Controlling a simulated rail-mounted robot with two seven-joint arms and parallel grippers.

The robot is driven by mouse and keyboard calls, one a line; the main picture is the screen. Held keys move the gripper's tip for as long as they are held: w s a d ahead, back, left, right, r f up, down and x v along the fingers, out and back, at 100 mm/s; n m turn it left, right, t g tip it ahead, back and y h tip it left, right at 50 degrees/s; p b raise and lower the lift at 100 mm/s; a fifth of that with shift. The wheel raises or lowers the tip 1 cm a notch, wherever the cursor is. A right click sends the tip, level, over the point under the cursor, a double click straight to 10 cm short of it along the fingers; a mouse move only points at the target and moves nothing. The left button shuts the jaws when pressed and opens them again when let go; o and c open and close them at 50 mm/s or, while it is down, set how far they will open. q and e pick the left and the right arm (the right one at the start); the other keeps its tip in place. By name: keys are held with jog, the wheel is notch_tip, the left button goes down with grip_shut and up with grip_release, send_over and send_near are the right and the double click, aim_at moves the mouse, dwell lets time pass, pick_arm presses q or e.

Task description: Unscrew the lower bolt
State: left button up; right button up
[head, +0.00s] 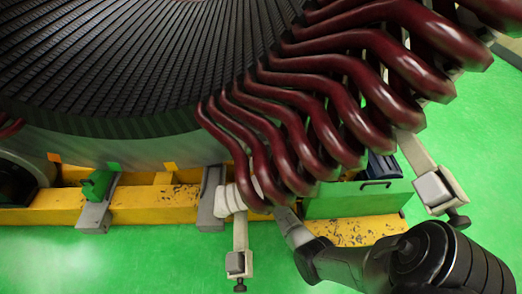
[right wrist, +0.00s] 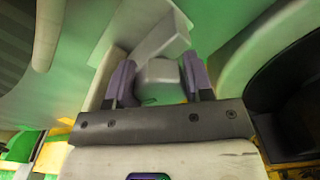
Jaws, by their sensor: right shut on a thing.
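In the right wrist view, the two purple fingers of my right gripper (right wrist: 158,84) are shut around a pale grey rounded block (right wrist: 159,70), one finger on each side. A larger pale bar (right wrist: 160,33) runs slantwise just beyond it. Whether this block is the lower bolt's head cannot be told. In the head view, my right arm comes in from the lower right and its end goes behind the dark red coils, so the fingers are hidden there. A clamp with a dark bolt (head: 240,287) hangs at the bottom middle. My left gripper is not in view.
Dark red coil bars (head: 345,88) fan out from the stator (head: 140,60) above my right arm. A second clamp (head: 432,188) with a dark bolt (head: 458,220) is at the right. A yellow beam (head: 145,206) runs below the stator. Green floor (head: 130,265) is clear at the lower left.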

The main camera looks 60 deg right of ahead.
jog(key=shift+f, duration=0.1)
dwell(0.4)
jog(key=o, duration=0.9)
jog(key=shift+s+a, duration=0.15)
jog(key=shift+a, duration=0.1)
jog(key=p+v, duration=0.4)
jog(key=v, duration=0.9)
jog(key=shift+s+a, duration=0.1)
jog(key=shift+s, duration=0.05)
